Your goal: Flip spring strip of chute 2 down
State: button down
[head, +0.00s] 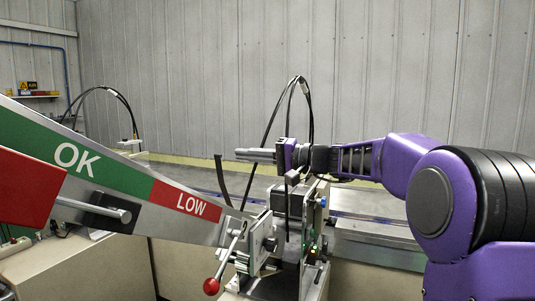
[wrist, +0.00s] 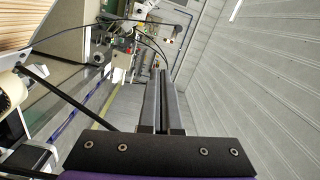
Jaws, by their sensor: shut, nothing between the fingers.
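Chute 2 (head: 178,183) slopes down to the right in the head view, with a green OK and red LOW band on its side and a number 2 near its lower end. A thin dark strip (head: 219,177), which looks like the spring strip, stands nearly upright above that lower end. My gripper (head: 238,154) is shut and empty, pointing left at about the height of the strip's top. Its fingertips appear slightly right of the strip; contact cannot be told. In the wrist view, my gripper's fingers (wrist: 162,75) lie side by side. A dark band crosses at left there; I cannot tell whether it is the strip.
A metal mechanism (head: 290,205) with black cables stands below my gripper. A red-knobbed lever (head: 211,286) sticks out in front of it. A metal-topped table (head: 375,240) lies to the right. The air above my gripper is clear apart from the cable loops.

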aim_at(220, 168)
jog(key=s+a, duration=0.2)
jog(key=s, duration=0.1)
jog(key=shift+s+a+f, duration=0.1)
jog(key=shift+a+f, duration=0.15)
jog(key=shift+f, duration=0.15)
jog(key=shift+f+b, duration=0.1)
jog(key=shift+b, duration=0.25)
